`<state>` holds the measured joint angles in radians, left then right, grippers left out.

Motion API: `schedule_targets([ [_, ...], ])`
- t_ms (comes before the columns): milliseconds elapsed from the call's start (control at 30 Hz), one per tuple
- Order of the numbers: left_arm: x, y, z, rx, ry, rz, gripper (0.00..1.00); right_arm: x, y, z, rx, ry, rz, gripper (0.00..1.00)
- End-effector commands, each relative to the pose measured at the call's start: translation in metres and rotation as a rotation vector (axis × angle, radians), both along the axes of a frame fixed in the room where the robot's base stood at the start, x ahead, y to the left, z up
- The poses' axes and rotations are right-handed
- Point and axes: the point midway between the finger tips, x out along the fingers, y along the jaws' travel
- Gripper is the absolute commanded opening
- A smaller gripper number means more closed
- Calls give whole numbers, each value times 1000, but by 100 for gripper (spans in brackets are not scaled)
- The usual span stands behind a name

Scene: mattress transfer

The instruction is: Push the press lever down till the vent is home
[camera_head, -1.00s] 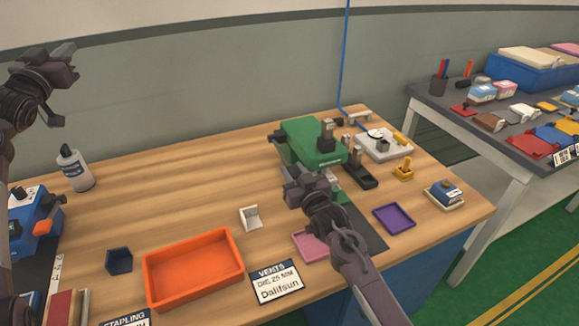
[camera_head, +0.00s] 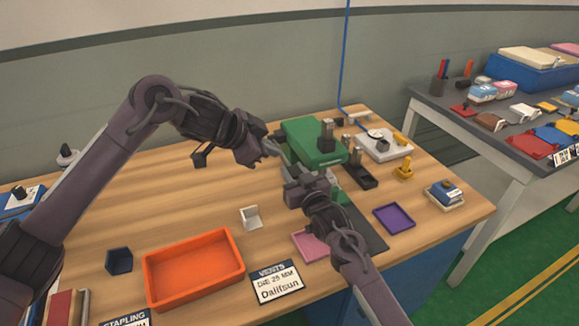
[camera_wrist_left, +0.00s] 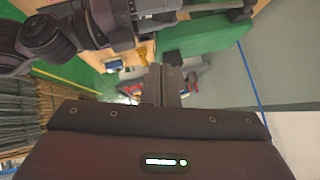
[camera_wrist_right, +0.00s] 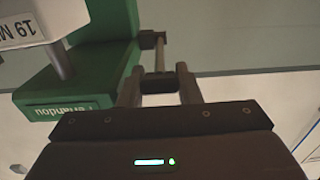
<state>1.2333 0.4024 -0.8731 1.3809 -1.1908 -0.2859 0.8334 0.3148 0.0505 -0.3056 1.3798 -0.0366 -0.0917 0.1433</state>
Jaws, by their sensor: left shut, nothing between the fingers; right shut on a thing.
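The green press (camera_head: 312,140) stands at the back right of the wooden bench. In the right wrist view its green body (camera_wrist_right: 65,95) is close on the left, and the press lever (camera_wrist_right: 161,55) comes from a hub on its side. My right gripper (camera_wrist_right: 158,88) is shut on the lever's dark end. In the head view my right gripper (camera_head: 306,188) is in front of the press and hides its lower front. My left gripper (camera_head: 274,149) is shut and empty, close to the press's left side; its fingers also show closed in the left wrist view (camera_wrist_left: 162,84). I cannot make out the vent.
A pink tray (camera_head: 308,247) and a purple tray (camera_head: 393,219) lie in front of the press. An orange tray (camera_head: 192,271), a white bracket-like piece (camera_head: 251,217) and a dark blue holder (camera_head: 119,261) are to the left. A white-based gauge (camera_head: 382,146) stands behind right.

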Motion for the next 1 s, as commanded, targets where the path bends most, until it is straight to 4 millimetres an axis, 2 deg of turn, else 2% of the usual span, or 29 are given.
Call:
schedule_targets([
  [400,37,-53,-58,-3,2,-1,0,-1,1,-3,-2,8,2,0],
  [500,42,-50,-74,-1,2,2,0,-1,1,-3,-2,7,1,0],
  [700,49,-49,-92,-4,0,1,0,-1,1,-3,-2,7,1,0],
  [1000,50,-48,-96,-4,-2,-1,0,-1,1,-3,-3,5,1,0],
])
